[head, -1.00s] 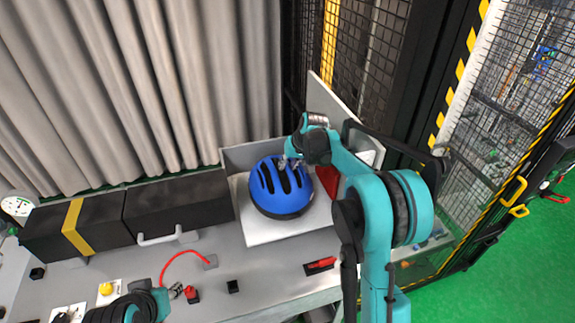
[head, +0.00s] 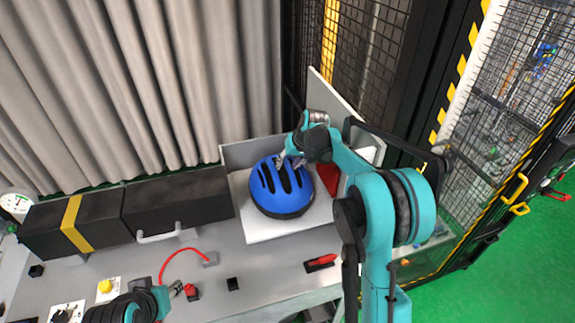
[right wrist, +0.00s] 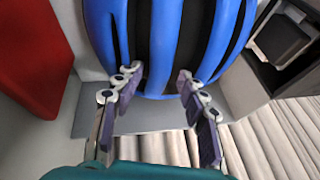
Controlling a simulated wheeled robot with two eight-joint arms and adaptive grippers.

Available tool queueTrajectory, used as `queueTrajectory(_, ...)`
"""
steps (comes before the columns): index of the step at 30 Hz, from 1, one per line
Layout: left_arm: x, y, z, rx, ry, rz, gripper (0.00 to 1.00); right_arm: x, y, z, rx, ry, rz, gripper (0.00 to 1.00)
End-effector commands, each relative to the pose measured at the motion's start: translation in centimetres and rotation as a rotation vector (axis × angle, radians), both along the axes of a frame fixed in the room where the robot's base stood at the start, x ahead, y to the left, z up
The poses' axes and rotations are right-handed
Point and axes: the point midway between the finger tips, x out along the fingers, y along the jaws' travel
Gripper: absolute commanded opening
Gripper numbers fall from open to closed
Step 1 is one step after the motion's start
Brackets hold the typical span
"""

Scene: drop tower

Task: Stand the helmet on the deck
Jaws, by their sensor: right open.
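The blue helmet (head: 281,194) with black vents sits dome up on a white surface (head: 262,231) with low walls behind it. My right gripper (head: 290,161) is over the helmet's far side, fingers pointing down at it. In the right wrist view the open fingers (right wrist: 157,90) are spread, with the helmet's blue ribs (right wrist: 168,50) beyond and between them. I cannot tell whether they touch the shell. The name deck is not marked on anything. My left arm shows at the bottom left, its fingers not clear.
A red object (head: 328,176) stands right beside the helmet, close to my right arm. Black boxes (head: 178,203) line the bench at left. A red-handled item (head: 321,262) lies in front. A mesh fence (head: 500,110) stands at right. The grey bench front (head: 265,275) has some free room.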

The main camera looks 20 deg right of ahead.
Motion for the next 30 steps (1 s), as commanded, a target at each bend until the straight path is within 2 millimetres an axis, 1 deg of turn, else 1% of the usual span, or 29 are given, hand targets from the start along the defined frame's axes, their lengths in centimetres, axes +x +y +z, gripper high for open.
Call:
queueTrajectory(5,0.0,0.0,0.0,0.0,0.0,0.0,0.4,-1.3,-0.6,3.0,0.0,0.0,-0.001,0.44)
queueTrajectory(9,0.0,0.0,0.0,0.0,0.0,0.0,0.4,-2.6,-1.3,5.8,0.001,0.0,-0.002,0.44)
queueTrajectory(12,0.0,0.0,0.0,0.0,0.0,0.0,0.4,-3.3,-1.6,7.6,0.0,-0.001,-0.001,0.44)
queueTrajectory(15,0.0,0.0,0.0,0.0,0.0,0.0,0.4,-3.9,-1.9,9.0,0.0,-0.001,0.0,0.44)
queueTrajectory(18,0.0,0.0,0.0,0.0,0.0,0.0,0.4,-4.2,-2.1,9.8,0.0,0.0,0.0,0.44)
queueTrajectory(21,0.0,0.0,0.0,0.0,0.0,0.0,0.4,-4.4,-2.1,10.2,0.0,0.0,0.0,0.44)
queueTrajectory(30,0.0,0.0,0.0,0.0,0.0,0.0,0.4,-4.4,-2.1,10.2,0.0,0.0,0.0,0.44)
